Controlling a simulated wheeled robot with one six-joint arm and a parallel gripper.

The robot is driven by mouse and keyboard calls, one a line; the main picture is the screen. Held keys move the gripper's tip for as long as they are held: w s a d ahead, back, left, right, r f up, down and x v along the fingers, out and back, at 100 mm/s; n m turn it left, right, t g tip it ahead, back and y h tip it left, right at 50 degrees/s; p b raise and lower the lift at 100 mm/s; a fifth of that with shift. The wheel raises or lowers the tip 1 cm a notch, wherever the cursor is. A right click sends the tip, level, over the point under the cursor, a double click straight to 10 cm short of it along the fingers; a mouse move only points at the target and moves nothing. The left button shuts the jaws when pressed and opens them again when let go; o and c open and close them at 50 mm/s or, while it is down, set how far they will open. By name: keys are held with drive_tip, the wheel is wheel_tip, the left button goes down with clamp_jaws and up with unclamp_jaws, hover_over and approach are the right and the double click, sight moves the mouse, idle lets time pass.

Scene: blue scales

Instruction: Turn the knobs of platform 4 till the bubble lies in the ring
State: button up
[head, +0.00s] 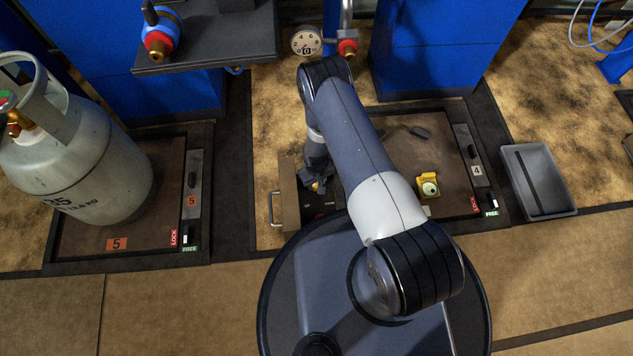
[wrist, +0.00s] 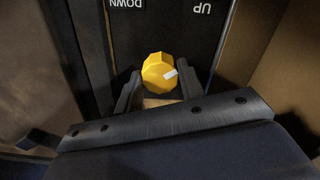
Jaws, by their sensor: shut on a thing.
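Platform 4 (head: 447,152) is the brown plate at the right in the head view, marked with a "4" label, partly hidden behind my arm. A yellow level (head: 428,186) with a round greenish vial sits on it; the bubble is too small to place against the ring. My gripper (head: 318,187) is at the left edge of the platform. In the wrist view, my gripper (wrist: 161,82) is shut on a yellow faceted knob (wrist: 157,70) with a white mark. The knob is on a dark panel lettered DOWN and UP, upside down in this view.
A LOCK/FREE slider (head: 491,205) is at the platform's front right corner. A grey tray (head: 538,180) lies to the right. A gas cylinder (head: 85,165) stands on platform 5 (head: 150,225) at the left.

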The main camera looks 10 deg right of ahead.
drive_tip(key=m+b, duration=0.2)
drive_tip(key=m, duration=0.2)
drive_tip(key=shift+f+b, duration=0.15)
drive_tip(key=shift+b, duration=0.15)
drive_tip(key=m+b, duration=0.1)
drive_tip(key=m, duration=0.3)
drive_tip(key=shift+m, duration=0.4)
drive_tip(key=shift+w, duration=0.1)
drive_tip(key=o, duration=1)
drive_tip(key=shift+r, duration=0.2)
wheel_tip(320, 180, up, 11)
drive_tip(key=p, duration=0.4)
drive_tip(key=shift+f+p, duration=0.15)
drive_tip(key=shift+p, duration=0.15)
